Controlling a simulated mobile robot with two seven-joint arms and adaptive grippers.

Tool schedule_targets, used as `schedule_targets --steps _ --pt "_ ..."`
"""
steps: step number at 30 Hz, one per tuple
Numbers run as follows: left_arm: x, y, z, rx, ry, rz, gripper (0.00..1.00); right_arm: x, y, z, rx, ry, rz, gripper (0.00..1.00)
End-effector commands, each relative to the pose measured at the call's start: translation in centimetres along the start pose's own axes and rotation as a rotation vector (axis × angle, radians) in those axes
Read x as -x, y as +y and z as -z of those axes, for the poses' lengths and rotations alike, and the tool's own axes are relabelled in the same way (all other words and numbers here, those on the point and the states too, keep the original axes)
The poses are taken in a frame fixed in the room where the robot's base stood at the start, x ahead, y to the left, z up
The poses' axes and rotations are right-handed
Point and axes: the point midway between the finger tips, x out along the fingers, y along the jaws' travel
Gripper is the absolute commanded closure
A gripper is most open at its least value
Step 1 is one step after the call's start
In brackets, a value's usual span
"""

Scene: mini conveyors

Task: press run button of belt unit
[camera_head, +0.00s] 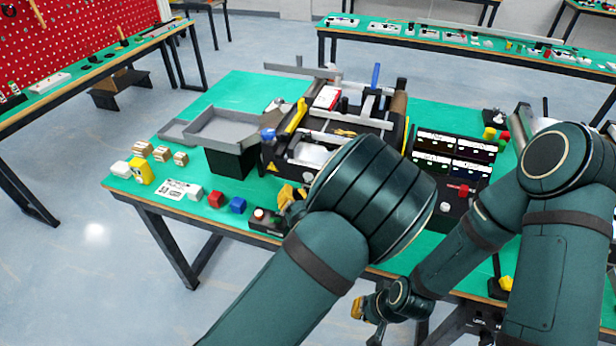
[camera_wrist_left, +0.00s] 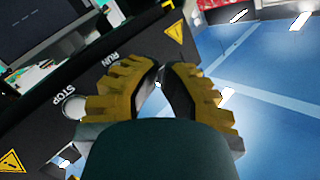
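The belt unit (camera_head: 303,150) stands on the green table, its front partly hidden behind my left arm. In the left wrist view its dark front panel (camera_wrist_left: 45,120) carries the labels RUN (camera_wrist_left: 105,61) and STOP (camera_wrist_left: 69,135). A pale round button (camera_wrist_left: 74,106) shows near STOP, partly behind a finger. No button is clearly seen by RUN. My left gripper (camera_wrist_left: 163,68) has yellow ribbed fingers whose tips are close together, with nothing between them. It is in front of the panel near RUN; contact cannot be told. My right gripper (camera_head: 362,308) is low near the table's front edge, partly hidden.
A grey tray (camera_head: 225,128) and a dark display panel (camera_head: 455,150) flank the unit.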

Motion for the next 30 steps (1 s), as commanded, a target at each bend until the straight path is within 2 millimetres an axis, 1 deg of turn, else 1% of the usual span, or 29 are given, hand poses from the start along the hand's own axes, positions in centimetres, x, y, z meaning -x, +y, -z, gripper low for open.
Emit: schedule_targets --steps 3,10,21,22,23,30 --pt "-1.2 0.7 0.6 0.001 0.000 0.000 1.00 -0.1 0.0 0.0 0.000 0.000 0.000 1.00" --pt "-2.5 1.4 1.3 0.001 -0.001 0.000 1.00 -0.3 0.1 0.0 0.000 0.000 -0.001 1.00" --pt "-2.7 1.5 1.4 0.000 -0.001 -0.001 1.00 -0.3 0.1 0.0 0.000 0.000 -0.001 1.00" --pt "-2.7 1.5 1.4 0.000 -0.001 -0.001 0.95 -0.3 0.1 0.0 0.000 0.000 -0.001 1.00" --pt "-2.7 1.5 1.4 0.000 -0.001 -0.001 1.00 -0.3 0.1 0.0 0.000 0.000 -0.001 1.00" --pt "-2.7 1.5 1.4 0.000 -0.001 -0.001 1.00 -0.3 0.1 0.0 0.000 0.000 -0.001 1.00"
